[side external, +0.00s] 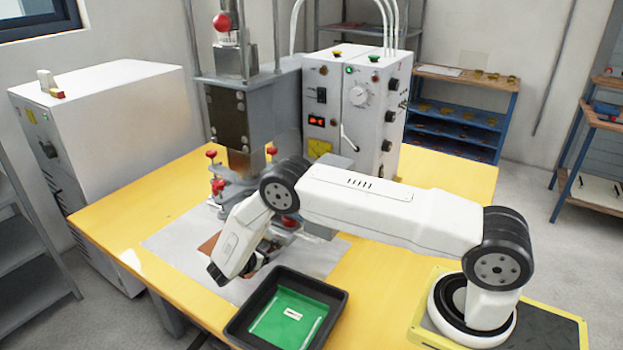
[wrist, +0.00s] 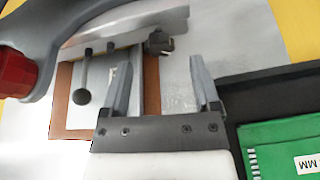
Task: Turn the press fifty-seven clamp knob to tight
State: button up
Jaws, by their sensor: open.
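The press (side external: 228,120) stands on the yellow table with several red knobs around its lower fixture, such as one at the front left (side external: 218,186). I cannot tell which one is the press fifty-seven clamp knob; no such label is readable. In the wrist view, a large red knob (wrist: 17,72) is at the left edge, and a dark ball-ended lever (wrist: 82,96) stands over a brown board (wrist: 152,92). My gripper (wrist: 165,72) is open and empty, right of the lever and apart from the red knob. In the side view my gripper (side external: 258,258) is partly hidden by my wrist.
A white control box (side external: 345,100) stands behind the fixture. The yellow table (side external: 140,195) is clear at left.

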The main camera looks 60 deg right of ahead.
jog(key=shift+x, duration=1.25)
grip_shut()
jog(key=shift+m, duration=0.3)
jog(key=shift+m+t, duration=0.8)
jog(key=shift+m, duration=0.2)
jog(key=shift+s+a+m+t+h, duration=0.15)
jog(key=shift+m+t+h, duration=0.15)
jog(key=shift+m+t, duration=0.75)
jog(key=shift+m, duration=0.35)
